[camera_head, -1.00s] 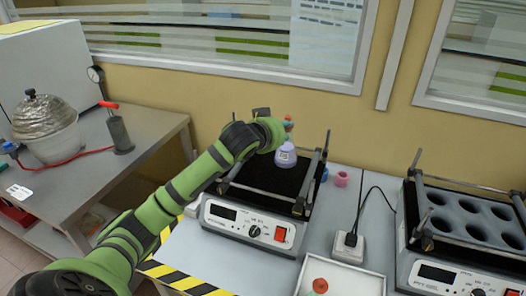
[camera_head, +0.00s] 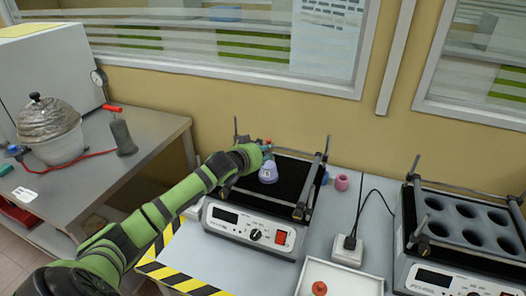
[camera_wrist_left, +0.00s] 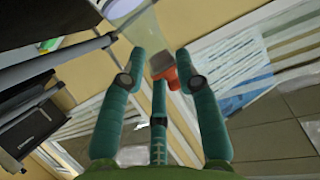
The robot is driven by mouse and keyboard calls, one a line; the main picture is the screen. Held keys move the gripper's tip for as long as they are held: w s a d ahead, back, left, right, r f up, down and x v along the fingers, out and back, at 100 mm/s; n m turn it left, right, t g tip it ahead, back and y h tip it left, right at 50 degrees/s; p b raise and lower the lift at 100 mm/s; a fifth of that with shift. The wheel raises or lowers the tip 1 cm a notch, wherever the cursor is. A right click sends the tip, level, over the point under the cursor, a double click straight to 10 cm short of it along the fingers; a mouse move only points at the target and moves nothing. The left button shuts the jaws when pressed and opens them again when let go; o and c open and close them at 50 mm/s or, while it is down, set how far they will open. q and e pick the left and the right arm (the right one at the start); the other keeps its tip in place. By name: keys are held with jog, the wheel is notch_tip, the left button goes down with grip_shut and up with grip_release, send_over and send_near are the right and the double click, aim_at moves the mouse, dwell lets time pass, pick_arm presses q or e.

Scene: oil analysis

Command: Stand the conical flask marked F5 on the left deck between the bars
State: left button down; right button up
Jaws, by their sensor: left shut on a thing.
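The conical flask (camera_head: 268,174), with purple contents and a pale label, is upright over the black left deck (camera_head: 290,178). The marking on its label is too small to read. My left gripper (camera_head: 266,148) is shut on the flask's neck from above and the left. An orange part at the flask's neck (camera_wrist_left: 163,68) shows between the teal fingers in the left wrist view. The flask is between the deck's side bars, with the right bar (camera_head: 314,176) clear of it. I cannot tell whether its base touches the deck. My right gripper is not in view.
A second shaker (camera_head: 455,272) with round holes in its top stands at the right. A white tray with a red-orange piece (camera_head: 319,288), a power adapter (camera_head: 348,250) with a cable, and a pink piece (camera_head: 341,182) lie between. The bench edge has striped tape.

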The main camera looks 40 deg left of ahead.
pick_arm(q)
jog(key=c, duration=0.9)
grip_release()
jog(key=shift+f, duration=0.1)
jog(key=a+b+v, duration=0.1)
jog(key=b+v, duration=0.1)
jog(key=v, duration=1)
jog(key=shift+d, duration=0.45)
